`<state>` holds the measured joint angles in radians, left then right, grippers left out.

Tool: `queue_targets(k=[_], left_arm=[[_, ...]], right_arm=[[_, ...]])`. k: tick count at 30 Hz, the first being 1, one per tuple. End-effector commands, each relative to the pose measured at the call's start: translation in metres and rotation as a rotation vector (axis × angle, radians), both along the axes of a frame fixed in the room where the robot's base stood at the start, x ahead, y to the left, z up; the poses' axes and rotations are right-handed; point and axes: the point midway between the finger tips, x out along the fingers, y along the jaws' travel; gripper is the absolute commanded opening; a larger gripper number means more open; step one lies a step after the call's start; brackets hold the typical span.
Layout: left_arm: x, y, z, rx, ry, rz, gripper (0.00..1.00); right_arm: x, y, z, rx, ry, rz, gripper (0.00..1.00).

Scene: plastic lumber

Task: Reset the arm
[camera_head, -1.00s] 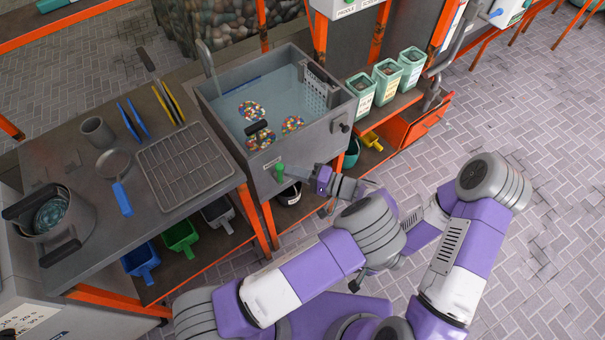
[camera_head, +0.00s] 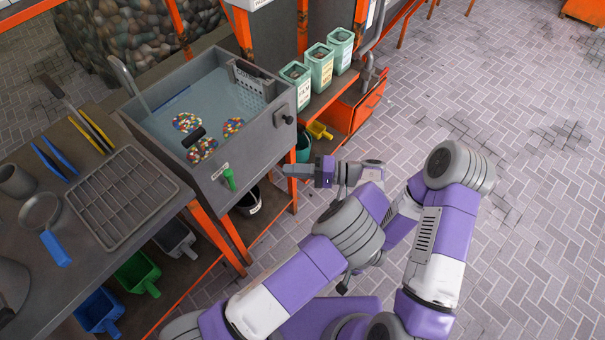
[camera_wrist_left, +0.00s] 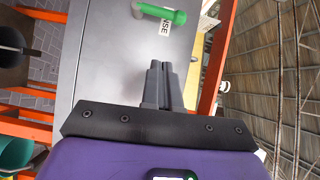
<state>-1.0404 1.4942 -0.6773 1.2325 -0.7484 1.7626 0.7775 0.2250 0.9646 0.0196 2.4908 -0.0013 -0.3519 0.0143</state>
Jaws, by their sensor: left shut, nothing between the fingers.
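My left gripper (camera_head: 292,171) is in front of the grey sink tank, beside its right front corner, with the arm reaching in from the lower left. Its fingers are together and hold nothing. In the left wrist view the closed fingers (camera_wrist_left: 164,84) point at the grey tank wall (camera_wrist_left: 110,60), below the green tap handle (camera_wrist_left: 160,13). The green tap also shows in the head view (camera_head: 229,179), to the left of the gripper and apart from it. My right arm is at the right of the head view, but I cannot make out its gripper.
The sink tank (camera_head: 250,150) holds water and several clusters of coloured pellets. A bench with a wire rack (camera_head: 122,197) is at left, with coloured scoops below. Green bins (camera_head: 320,66) stand on a shelf behind. The paved floor (camera_head: 540,200) at right is clear.

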Motion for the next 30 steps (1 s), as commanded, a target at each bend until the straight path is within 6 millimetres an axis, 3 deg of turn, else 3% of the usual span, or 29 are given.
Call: queue_targets(k=[21, 23, 26, 30], left_arm=[[0.001, 0.004, -0.005, -0.016, 0.024, 0.012, 0.0], [0.002, 0.016, -0.015, -0.051, 0.071, 0.024, 0.0], [0.0, 0.051, -0.05, -0.174, 0.211, 0.059, 0.0], [-0.029, 0.104, -0.123, -0.484, 0.451, 0.127, 0.0]], right_arm=[[0.0, 0.0, 0.0, 0.0, -0.001, 0.0, 0.43], [0.0, 0.0, 0.003, 0.0, 0.0, 0.0, 0.43], [0.0, 0.0, 0.01, 0.0, 0.0, 0.0, 0.43], [0.0, 0.0, 0.024, 0.0, 0.0, 0.0, 0.43]])
